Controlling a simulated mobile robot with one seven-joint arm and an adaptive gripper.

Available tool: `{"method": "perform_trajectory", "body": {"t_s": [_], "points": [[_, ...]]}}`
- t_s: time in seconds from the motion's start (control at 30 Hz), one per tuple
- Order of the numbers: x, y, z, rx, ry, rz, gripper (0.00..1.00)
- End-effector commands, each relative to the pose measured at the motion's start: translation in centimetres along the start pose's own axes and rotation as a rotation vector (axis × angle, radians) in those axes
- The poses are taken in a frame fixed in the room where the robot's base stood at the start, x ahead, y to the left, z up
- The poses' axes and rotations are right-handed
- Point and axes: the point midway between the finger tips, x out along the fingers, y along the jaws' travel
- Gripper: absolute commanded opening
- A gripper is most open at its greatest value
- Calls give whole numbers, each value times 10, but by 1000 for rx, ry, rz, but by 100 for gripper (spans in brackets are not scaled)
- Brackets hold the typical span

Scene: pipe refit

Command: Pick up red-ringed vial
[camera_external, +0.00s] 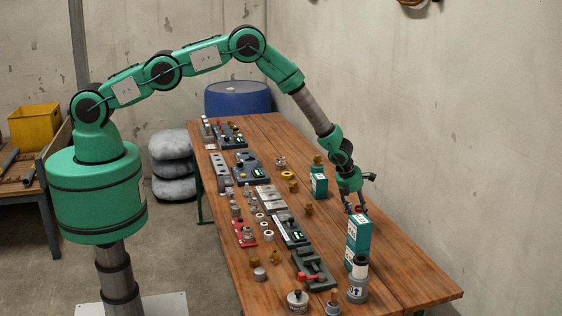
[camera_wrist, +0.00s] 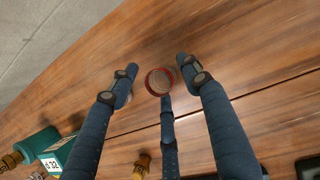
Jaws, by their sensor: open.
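The red-ringed vial shows in the wrist view as a round red rim (camera_wrist: 159,82) seen from above, with the brown wood tone showing inside it. In the external view a small red spot (camera_external: 360,209), probably its rim, shows at the fingertips, just above a teal box. My gripper (camera_wrist: 157,64) has its fingers spread, with one finger left of the rim, one right and one below it. In the external view my gripper (camera_external: 357,208) points down near the table's right side. The vial's body is hidden, and I cannot tell whether any finger touches it.
A tall teal box (camera_external: 358,236) stands close at the gripper, with a black-topped grey cylinder (camera_external: 358,278) in front. Another teal box (camera_external: 319,184) stands farther back. Fixtures and small parts fill the left of the wooden table (camera_external: 410,274); its right strip is clear beside the wall.

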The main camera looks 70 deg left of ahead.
Motion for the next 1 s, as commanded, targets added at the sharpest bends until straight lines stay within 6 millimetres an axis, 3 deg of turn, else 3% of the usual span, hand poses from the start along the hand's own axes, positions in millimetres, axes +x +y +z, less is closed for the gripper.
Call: {"method": "perform_trajectory", "body": {"t_s": [0.5, 0.73, 1.0], "points": [[0, 0, 0, 0, 0, 0, 48], [0, 0, 0, 0, 0, 0, 6], [0, 0, 0, 0, 0, 0, 6]]}}
